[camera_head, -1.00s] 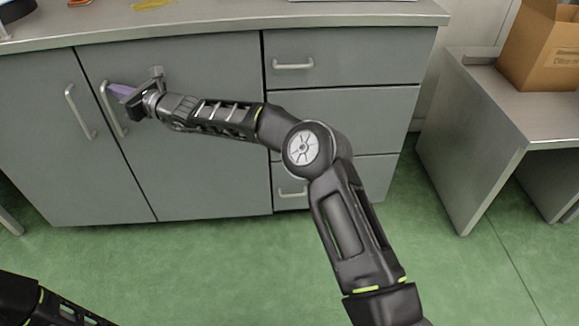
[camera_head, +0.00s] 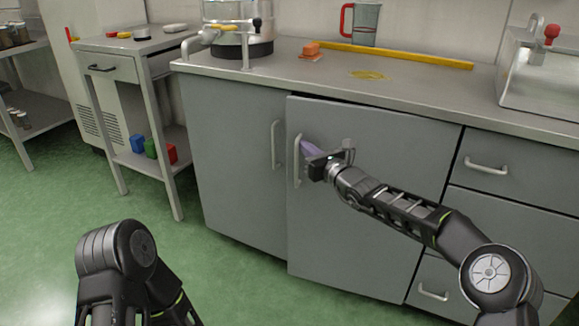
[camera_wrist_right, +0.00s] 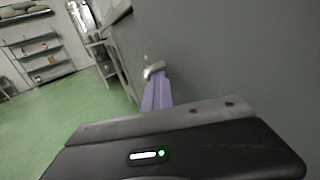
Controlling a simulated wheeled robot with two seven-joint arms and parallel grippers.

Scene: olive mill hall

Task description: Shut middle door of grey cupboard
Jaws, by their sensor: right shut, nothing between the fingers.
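The grey cupboard (camera_head: 240,175) stands under a long worktop, with a left door, a middle door and drawers at the right. The middle door (camera_head: 350,225) looks slightly ajar: its left edge stands a little proud of the left door. Its upright bar handle (camera_head: 297,170) is near that edge. My right gripper (camera_head: 308,148) is shut, its purple fingers at the handle's upper part. In the right wrist view the fingers (camera_wrist_right: 157,92) reach toward the pale handle end (camera_wrist_right: 153,69); whether they touch it I cannot tell. Only my left arm shows at lower left; its gripper is out of view.
The worktop (camera_head: 420,95) carries a measuring jug (camera_head: 366,24), a yellow bar (camera_head: 400,56) and an orange sponge-like block (camera_head: 311,49). A grey side table (camera_head: 110,45) stands left of the cupboard. The green floor (camera_head: 215,275) in front is clear.

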